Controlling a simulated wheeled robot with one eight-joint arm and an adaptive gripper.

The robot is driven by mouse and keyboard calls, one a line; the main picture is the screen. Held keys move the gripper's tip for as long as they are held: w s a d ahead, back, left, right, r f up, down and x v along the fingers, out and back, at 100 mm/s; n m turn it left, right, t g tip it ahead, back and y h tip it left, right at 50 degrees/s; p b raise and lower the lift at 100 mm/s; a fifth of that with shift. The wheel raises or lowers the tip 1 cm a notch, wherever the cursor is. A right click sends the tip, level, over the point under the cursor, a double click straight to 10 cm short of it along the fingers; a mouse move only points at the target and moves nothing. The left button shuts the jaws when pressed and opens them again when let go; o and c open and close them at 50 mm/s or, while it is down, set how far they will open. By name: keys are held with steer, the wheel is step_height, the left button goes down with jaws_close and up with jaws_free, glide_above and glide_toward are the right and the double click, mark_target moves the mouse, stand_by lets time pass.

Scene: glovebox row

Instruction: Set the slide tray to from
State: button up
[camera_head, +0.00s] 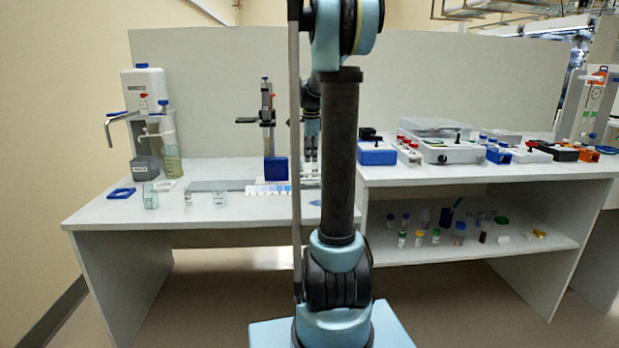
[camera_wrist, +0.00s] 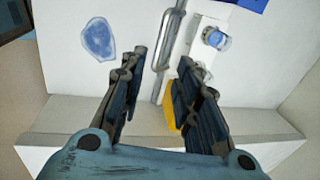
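I cannot tell for sure which thing is the slide tray. A flat white strip with blue squares (camera_head: 268,189) lies near the front of the left bench, left of my arm in the head view. In the wrist view my gripper (camera_wrist: 163,60) is open, with nothing held between its fingers. A grey metal bar (camera_wrist: 172,50) runs beyond and between the fingertips, beside a white surface. A yellow piece (camera_wrist: 170,121) shows by the right finger and is partly hidden. My arm hides the gripper in the head view.
A blue translucent oval (camera_wrist: 98,38) lies left of my gripper. A round blue-topped item (camera_wrist: 215,39) stands to the right. Glass containers (camera_head: 172,162) stand at the bench's left. A blue-based stand (camera_head: 275,168) stands behind the strip. Instruments (camera_head: 450,151) crowd the right bench.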

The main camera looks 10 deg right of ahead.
mark_target(310, 174)
steer(key=f, duration=0.3)
steer(key=w+f, duration=0.1)
steer(key=f, duration=0.5)
steer(key=shift+w+d+f, duration=0.1)
steer(key=shift+w+f, duration=0.25)
jaws_close()
